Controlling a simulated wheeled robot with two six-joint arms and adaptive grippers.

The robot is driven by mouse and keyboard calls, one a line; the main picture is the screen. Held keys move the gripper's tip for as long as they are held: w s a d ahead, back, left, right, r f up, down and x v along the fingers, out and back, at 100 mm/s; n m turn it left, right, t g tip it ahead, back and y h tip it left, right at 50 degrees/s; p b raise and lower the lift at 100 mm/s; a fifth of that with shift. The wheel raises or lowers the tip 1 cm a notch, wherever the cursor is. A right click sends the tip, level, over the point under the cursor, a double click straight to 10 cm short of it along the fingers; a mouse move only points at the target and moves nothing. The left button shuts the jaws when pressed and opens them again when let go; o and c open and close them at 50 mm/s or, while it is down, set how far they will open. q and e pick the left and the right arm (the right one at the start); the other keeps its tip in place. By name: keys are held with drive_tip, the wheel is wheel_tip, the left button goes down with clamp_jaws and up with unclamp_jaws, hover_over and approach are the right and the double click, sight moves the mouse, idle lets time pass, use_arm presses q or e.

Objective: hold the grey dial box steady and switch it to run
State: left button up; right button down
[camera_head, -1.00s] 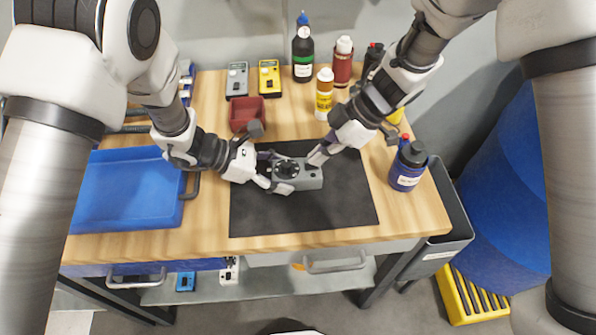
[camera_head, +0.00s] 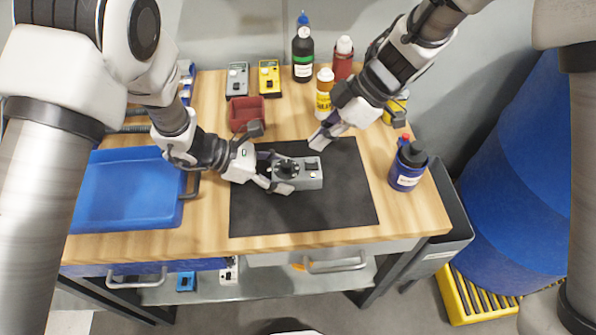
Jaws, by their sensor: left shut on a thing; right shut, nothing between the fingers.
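The grey dial box (camera_head: 309,180) lies on the black mat (camera_head: 345,205) near the middle of the workbench. It has a black dial (camera_head: 287,169) on its left part and a small dark feature on its right part. My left gripper (camera_head: 268,174) is shut on the left end of the box. My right gripper (camera_head: 320,140) is shut and empty, above and beyond the box's right end, apart from it. Which mark the dial points at is too small to read.
A blue tray (camera_head: 125,215) is on the left, a small red bin (camera_head: 245,109) behind the mat. A grey box (camera_head: 237,80) and a yellow box (camera_head: 269,78) stand at the back. Several bottles stand behind and right, including a blue bottle (camera_head: 407,168). The mat's front is clear.

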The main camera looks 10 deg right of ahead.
drive_tip(key=shift+r, duration=0.2)
use_arm(q)
drive_tip(key=o, duration=1.6)
